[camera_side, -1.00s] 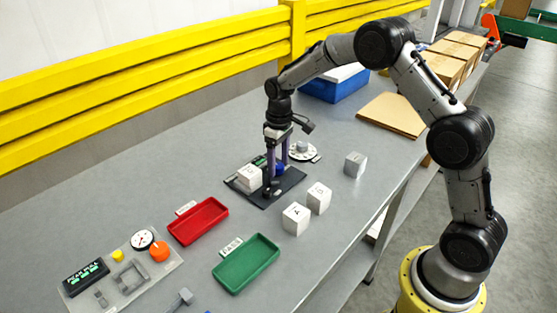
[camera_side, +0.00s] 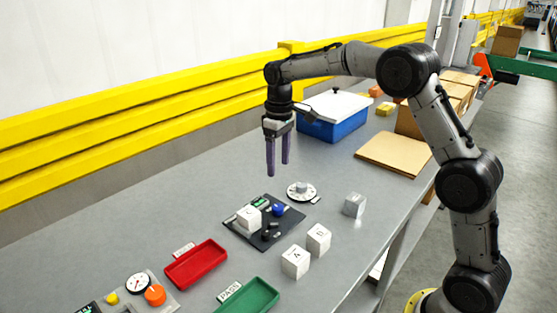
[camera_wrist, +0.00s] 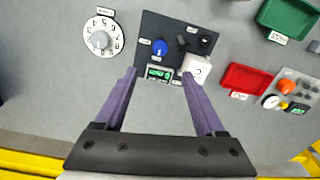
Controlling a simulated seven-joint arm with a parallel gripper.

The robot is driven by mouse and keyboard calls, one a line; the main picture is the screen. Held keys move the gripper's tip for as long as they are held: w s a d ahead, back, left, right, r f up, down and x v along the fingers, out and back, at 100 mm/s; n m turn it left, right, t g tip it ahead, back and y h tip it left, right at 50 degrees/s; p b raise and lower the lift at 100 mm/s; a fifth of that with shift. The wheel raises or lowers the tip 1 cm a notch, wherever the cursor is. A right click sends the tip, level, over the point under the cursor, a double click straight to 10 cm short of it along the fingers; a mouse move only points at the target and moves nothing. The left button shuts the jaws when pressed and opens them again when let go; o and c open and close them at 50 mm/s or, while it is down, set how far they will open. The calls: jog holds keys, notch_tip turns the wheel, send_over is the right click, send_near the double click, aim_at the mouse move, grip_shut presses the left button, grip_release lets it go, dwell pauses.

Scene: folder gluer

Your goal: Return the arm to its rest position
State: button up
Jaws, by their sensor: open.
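My gripper (camera_side: 278,168) has two purple fingers, spread apart with nothing between them. It hangs pointing down, well above the table, behind the dark test plate (camera_side: 244,232). In the wrist view my gripper (camera_wrist: 160,74) shows its open fingers framing the near edge of that plate. The plate carries a white cube (camera_side: 249,219), a blue knob (camera_side: 278,209) and a small green display (camera_wrist: 158,73). The white cube also shows in the wrist view (camera_wrist: 197,68), marked C, beyond the right fingertip. My gripper touches none of these.
Cubes A (camera_side: 295,263) and B (camera_side: 318,239), a grey cube (camera_side: 354,205) and a white dial (camera_side: 301,191) stand nearby. Red (camera_side: 196,264) and green (camera_side: 248,298) trays lie in front.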

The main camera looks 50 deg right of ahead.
jog(key=shift+r, duration=0.2)
jog(key=s+a+r+t, duration=0.2)
jog(key=s+r, duration=0.5)
jog(key=s+a+r+t, duration=0.2)
jog(key=s+r, duration=0.5)
jog(key=s, duration=0.1)
jog(key=s+f+m, duration=0.1)
jog(key=s+f, duration=0.3)
jog(key=s, duration=0.4)
jog(key=s+f+m+t, duration=0.1)
jog(key=s+f, duration=0.4)
jog(key=s, duration=0.4)
jog(key=shift+a+t, duration=0.3)
jog(key=shift+s, duration=0.1)
jog(key=shift+o, duration=0.2)
